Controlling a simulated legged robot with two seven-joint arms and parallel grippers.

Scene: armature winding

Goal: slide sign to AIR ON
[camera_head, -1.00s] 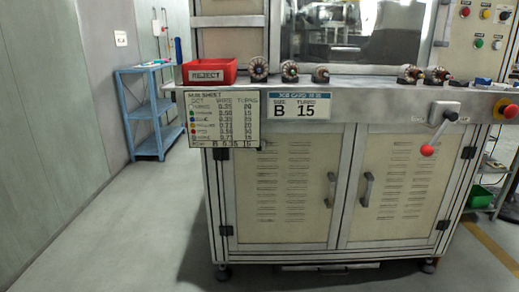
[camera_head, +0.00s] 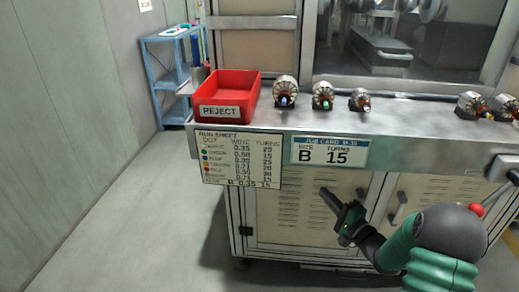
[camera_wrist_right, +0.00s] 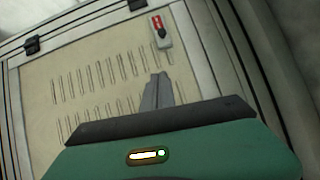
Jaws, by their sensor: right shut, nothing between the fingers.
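A small red and pale-grey piece (camera_wrist_right: 161,30) sits on the cabinet front in the right wrist view. It looks like a sliding sign, but its lettering is too small to read. I cannot make it out in the head view. My right gripper (camera_head: 325,192) is shut and empty in front of the louvred cabinet door, below the job card. In the right wrist view its fingers (camera_wrist_right: 160,78) point toward the red piece, with a visible gap between them. My left gripper is not in view.
A red REJECT bin (camera_head: 226,97) and several armatures (camera_head: 285,92) stand on the steel ledge. The run sheet (camera_head: 238,160) and job card (camera_head: 330,151) hang at its front edge. A red-knobbed lever (camera_head: 477,209) projects at the right. The floor at left is clear.

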